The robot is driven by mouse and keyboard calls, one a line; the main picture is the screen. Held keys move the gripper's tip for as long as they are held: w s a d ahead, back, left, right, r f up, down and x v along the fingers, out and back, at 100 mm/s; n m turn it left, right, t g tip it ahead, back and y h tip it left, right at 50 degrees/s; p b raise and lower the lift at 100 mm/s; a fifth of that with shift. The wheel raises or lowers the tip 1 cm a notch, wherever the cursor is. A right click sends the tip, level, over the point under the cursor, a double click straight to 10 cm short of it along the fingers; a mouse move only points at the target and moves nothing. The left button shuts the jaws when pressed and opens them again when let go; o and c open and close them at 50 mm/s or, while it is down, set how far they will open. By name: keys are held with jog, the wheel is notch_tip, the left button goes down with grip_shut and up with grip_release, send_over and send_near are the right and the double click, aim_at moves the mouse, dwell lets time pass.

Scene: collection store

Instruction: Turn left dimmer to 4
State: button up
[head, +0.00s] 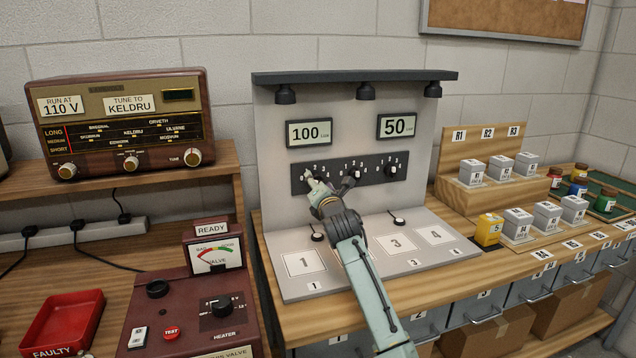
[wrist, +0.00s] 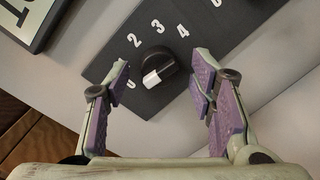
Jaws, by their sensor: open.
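The left dimmer is a black round knob (wrist: 161,66) with a white pointer, on a dark panel (head: 342,187). In the wrist view the white pointer faces down-left, on the side of the 0. The figures 2, 3 and 4 (wrist: 183,30) curve above the knob; the 1 is hidden by a finger. My gripper (wrist: 160,78) is open, with one purple-padded finger on each side of the knob and visible gaps to it. In the head view my gripper (head: 315,186) is in front of the left dimmer and largely covers it.
The middle dimmer (head: 352,176) and right dimmer (head: 391,171) sit close on the same panel. Displays reading 100 (head: 309,133) and 50 (head: 397,126) hang above. Below is a grey board with numbered white squares (head: 304,264) and small knobs (head: 317,237).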

jog(key=shift+c, duration=0.4)
jog(key=c, duration=1.1)
